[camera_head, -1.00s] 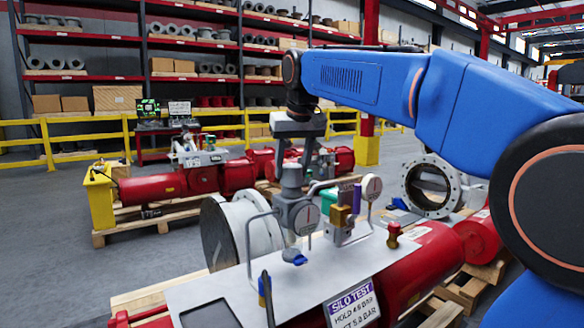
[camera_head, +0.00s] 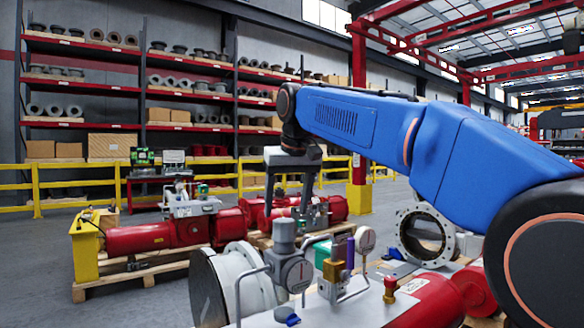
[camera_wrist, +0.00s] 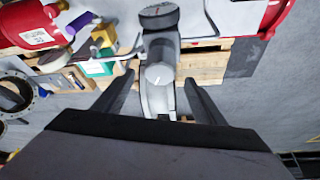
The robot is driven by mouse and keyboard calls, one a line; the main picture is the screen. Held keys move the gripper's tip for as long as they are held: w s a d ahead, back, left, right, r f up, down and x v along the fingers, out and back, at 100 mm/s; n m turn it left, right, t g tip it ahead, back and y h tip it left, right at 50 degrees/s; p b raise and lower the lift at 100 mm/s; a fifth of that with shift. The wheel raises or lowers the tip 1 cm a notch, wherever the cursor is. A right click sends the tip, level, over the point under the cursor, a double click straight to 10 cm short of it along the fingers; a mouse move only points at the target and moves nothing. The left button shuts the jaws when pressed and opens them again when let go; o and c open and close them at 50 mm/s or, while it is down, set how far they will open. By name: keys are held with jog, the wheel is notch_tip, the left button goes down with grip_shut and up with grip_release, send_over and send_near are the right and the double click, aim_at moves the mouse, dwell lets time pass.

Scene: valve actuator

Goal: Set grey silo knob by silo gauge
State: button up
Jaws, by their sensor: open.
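The grey silo knob (camera_head: 284,230) is a short upright cylinder on top of the silo regulator. The silo gauge (camera_head: 298,274), a round pale dial, sits on the regulator's front just below it; its reading is too small to tell. My gripper (camera_head: 289,200) is open, pointing down, with its fingertips just above the knob and nothing held. In the wrist view the knob (camera_wrist: 158,76) lies between the two spread fingers and shows a pale mark on top. The gauge (camera_wrist: 158,12) is at that view's top edge, seen nearly edge-on.
A second white gauge (camera_head: 365,240), a purple cylinder (camera_head: 350,250) on a brass block and a green box (camera_head: 329,266) stand right of the regulator. A red-topped brass fitting (camera_head: 390,290) is on the panel. A grey pipe (camera_head: 238,298) rises left of the gauge.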

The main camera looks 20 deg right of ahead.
jog(key=v, duration=1.2)
jog(key=shift+r, duration=0.1)
jog(key=s+d+f, duration=0.2)
jog(key=s+f, duration=0.6)
jog(key=f, duration=0.7)
jog(key=s+d+f, duration=0.2)
jog(key=s+f, duration=0.7)
jog(key=f, duration=0.7)
jog(key=s+d+f, duration=0.3)
jog(key=s+f, duration=0.6)
jog(key=f, duration=0.7)
jog(key=shift+s+f, duration=0.15)
jog(key=shift+s, duration=0.1)
dwell(0.4)
